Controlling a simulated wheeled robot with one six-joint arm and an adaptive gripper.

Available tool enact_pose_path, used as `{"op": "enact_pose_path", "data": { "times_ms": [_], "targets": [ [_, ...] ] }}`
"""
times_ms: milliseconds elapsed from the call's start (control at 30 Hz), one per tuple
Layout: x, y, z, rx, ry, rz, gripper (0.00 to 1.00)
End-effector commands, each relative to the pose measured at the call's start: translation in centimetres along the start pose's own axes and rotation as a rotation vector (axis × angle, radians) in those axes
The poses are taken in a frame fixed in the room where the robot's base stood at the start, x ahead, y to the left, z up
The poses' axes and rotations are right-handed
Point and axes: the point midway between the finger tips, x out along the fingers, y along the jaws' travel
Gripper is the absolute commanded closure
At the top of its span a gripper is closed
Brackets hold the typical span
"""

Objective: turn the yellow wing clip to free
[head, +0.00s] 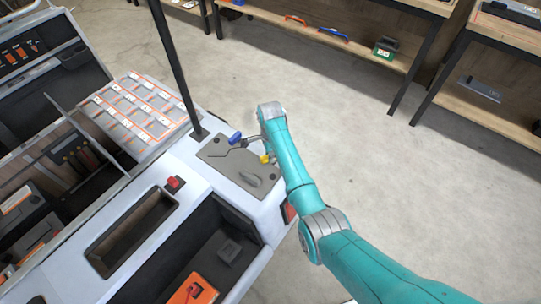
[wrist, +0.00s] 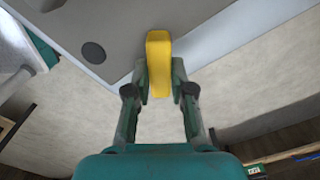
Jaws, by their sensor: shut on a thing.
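The yellow wing clip (wrist: 158,58) stands between my gripper's fingers in the wrist view, its long side running up the picture, at the edge of a grey plate. My gripper (wrist: 159,80) is shut on the clip, with one finger on each side. In the head view the yellow clip (head: 265,158) shows small at the right edge of the grey plate (head: 217,160) on the cart, beside my teal arm. My gripper's fingers are mostly hidden there by the arm.
A blue-handled crank (head: 235,138) and a grey raised handle (head: 259,181) sit on the same plate. A black post (head: 172,60) rises at the plate's far left corner. A red switch (head: 174,184) lies nearer. Open floor lies right of the cart, with wooden shelves (head: 400,12) beyond.

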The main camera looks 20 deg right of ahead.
Motion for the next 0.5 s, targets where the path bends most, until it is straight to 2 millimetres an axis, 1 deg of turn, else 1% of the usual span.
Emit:
{"op": "enact_pose_path", "data": {
  "times_ms": [500],
  "targets": [
    [0.01,-0.59,-0.14,0.49,0.0,-0.001,1.0]
  ]
}}
